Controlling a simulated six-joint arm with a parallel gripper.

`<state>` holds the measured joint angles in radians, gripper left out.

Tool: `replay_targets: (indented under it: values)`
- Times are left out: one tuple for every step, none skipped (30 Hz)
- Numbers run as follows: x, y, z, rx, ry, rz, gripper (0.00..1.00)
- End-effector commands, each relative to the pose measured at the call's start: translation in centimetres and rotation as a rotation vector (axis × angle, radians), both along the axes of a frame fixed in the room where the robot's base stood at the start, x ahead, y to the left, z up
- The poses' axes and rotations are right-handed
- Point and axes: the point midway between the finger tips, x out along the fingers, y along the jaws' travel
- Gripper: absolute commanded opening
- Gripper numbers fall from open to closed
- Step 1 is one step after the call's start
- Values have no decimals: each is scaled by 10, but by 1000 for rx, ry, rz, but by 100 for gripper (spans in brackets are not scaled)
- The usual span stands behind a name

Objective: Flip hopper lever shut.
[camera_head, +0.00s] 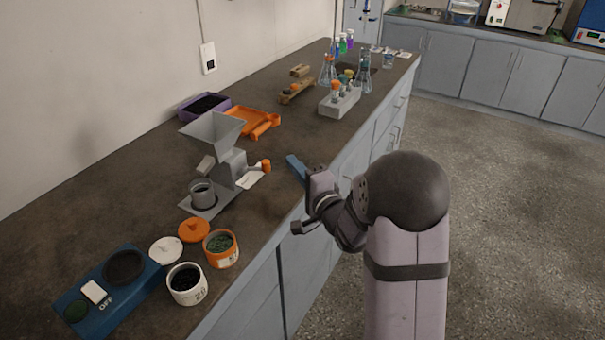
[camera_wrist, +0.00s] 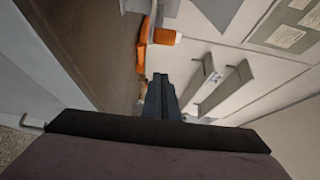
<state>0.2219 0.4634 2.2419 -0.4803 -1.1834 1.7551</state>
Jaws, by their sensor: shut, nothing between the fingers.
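The grey hopper (camera_head: 212,135) stands on the bench at centre left, with its wide funnel on top. Its lever carries an orange knob (camera_head: 265,166) that sticks out on the right side of the stand. In the wrist view, an orange knob-like end (camera_wrist: 165,37) shows beyond my fingers, probably the lever's. My gripper (camera_head: 291,159) is over the bench's front edge, right of the knob and apart from it. Its blue fingers are shut together and empty, and they also show in the wrist view (camera_wrist: 160,80). The exact height gap to the knob is unclear.
A grey cup (camera_head: 202,190) sits under the hopper. Orange (camera_head: 221,249) and white (camera_head: 187,284) jars, loose lids and a blue scale (camera_head: 108,291) are in front. An orange tray (camera_head: 258,122) and a purple tray (camera_head: 192,111) lie behind; a tube rack (camera_head: 340,103) stands farther back.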

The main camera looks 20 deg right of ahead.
Motion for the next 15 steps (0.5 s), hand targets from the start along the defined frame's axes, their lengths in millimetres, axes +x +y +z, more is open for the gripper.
replay_targets:
  values:
    - [9,3,0,0,1,3,0]
    - [13,4,1,0,-1,3,0]
    - [19,5,0,0,1,3,0]
    - [23,6,0,1,1,2,0]
    - [27,7,1,1,0,2,0]
    - [30,10,1,1,1,3,0]
    - [25,15,1,1,2,5,0]
    - [23,18,1,1,2,4,0]
    - [20,22,1,1,2,4,0]
    - [18,25,1,1,1,4,0]
    - [16,27,1,1,1,3,0]
    - [14,30,1,1,1,3,0]
    - [13,33,1,1,1,3,0]
    - [12,34,0,1,1,3,0]
    - [10,36,0,2,2,2,0]
